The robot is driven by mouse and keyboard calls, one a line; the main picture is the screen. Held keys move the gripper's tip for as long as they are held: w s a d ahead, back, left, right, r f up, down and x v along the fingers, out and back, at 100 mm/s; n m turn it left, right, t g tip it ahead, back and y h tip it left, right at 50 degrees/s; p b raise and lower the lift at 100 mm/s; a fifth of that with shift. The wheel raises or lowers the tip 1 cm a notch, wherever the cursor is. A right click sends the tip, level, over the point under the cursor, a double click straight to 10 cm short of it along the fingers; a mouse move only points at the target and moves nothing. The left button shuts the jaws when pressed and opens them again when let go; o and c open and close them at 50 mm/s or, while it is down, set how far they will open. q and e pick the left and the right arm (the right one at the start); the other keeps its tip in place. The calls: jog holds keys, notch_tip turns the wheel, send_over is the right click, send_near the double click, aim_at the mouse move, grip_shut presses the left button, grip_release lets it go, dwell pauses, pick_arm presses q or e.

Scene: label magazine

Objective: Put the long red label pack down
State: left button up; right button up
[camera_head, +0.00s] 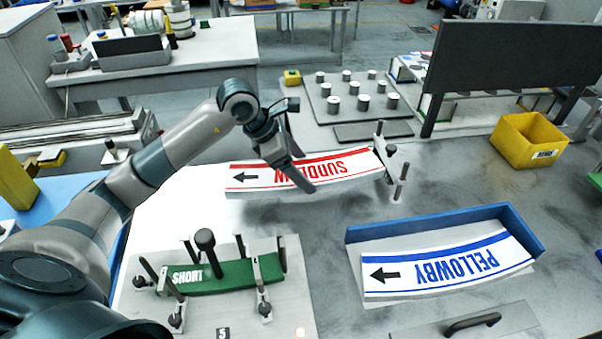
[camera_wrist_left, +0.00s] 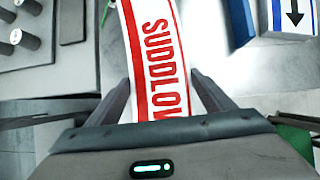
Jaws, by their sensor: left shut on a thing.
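The long red label pack (camera_head: 340,168) is a curved white strip with red bands, red lettering and a black arrow. My left gripper (camera_head: 291,172) is shut on it across its width, left of its middle. In the left wrist view the pack (camera_wrist_left: 150,40) runs between the two fingers of the left gripper (camera_wrist_left: 163,92). A dark shadow shows under the pack in the head view. Its right end is close to upright metal posts (camera_head: 392,165); I cannot tell whether they touch. My right gripper is not in view.
A blue tray (camera_head: 520,232) holds a blue-banded PELLOWBY pack (camera_head: 450,268) at the right. A fixture (camera_head: 215,315) with posts holds a green SHORT pack (camera_head: 225,278) in front. A peg plate (camera_head: 318,100) and a yellow bin (camera_head: 520,145) stand behind. Grey table is bare between pack and tray.

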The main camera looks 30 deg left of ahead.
pick_arm(q)
jog(key=shift+w+a+f, duration=0.35)
jog(key=shift+w+f, duration=0.05)
jog(key=shift+w, duration=0.25)
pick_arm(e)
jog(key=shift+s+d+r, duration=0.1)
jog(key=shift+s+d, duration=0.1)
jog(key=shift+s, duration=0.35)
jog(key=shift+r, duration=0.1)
pick_arm(q)
notch_tip(320, 180, down, 2)
jog(key=shift+f+p, duration=0.25)
jog(key=shift+p, duration=0.6)
jog(key=shift+f, duration=0.7)
jog(key=o, duration=2.1)
jog(key=shift+s+f, duration=0.1)
jog(key=shift+c, duration=0.2)
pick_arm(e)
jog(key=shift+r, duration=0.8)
